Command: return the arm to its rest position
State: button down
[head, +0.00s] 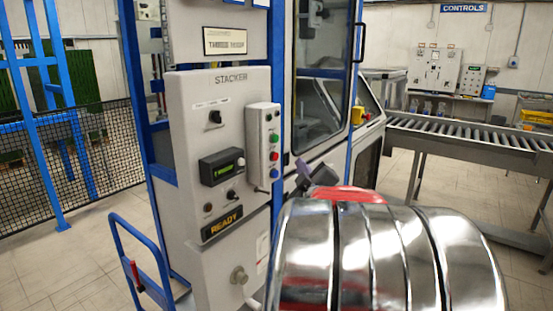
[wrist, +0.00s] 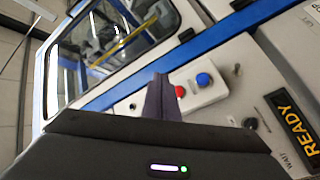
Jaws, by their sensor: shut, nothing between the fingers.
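My gripper (head: 302,166) shows small in the head view, just above the shiny metal links of my arm. It is in front of the stacker machine, right of the small button box (head: 263,146). In the wrist view my gripper (wrist: 160,84) has its two dark fingers together, with nothing between them. The fingers point toward the machine front, and the red and blue buttons of the button box (wrist: 207,95) show just right of them. I cannot tell the exact gap to the panel. The arm links hide the lower middle of the head view.
The grey stacker panel (head: 190,120) has a lit READY sign (head: 222,224). A blue-framed glass door (head: 322,75) is right of it. A blue cart handle (head: 140,262) stands low at left. A roller conveyor (head: 470,133) runs at right. A black mesh fence (head: 90,150) is at left.

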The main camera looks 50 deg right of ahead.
dwell(0.4)
jog(key=w+a+f+m+g+y, duration=0.1)
jog(key=a+f+y, duration=0.1)
jog(key=a, duration=0.7)
jog(key=w+a+f+g+y, duration=0.1)
jog(key=a+f+y, duration=0.15)
jog(key=a, duration=0.65)
jog(key=w+a+f+m+g+y, duration=0.1)
jog(key=w+a+f+g+y, duration=0.15)
jog(key=a, duration=0.65)
jog(key=s+a+f+g+y, duration=0.2)
jog(key=s+a+f, duration=0.2)
jog(key=s+a, duration=0.4)
jog(key=s+a+f+g+y, duration=0.2)
jog(key=s+a, duration=0.6)
jog(key=a, duration=0.5)
notch_tip(320, 180, down, 2)
jog(key=shift+a+f+y, duration=0.25)
jog(key=shift+a+y, duration=0.05)
jog(key=shift+y, duration=0.2)
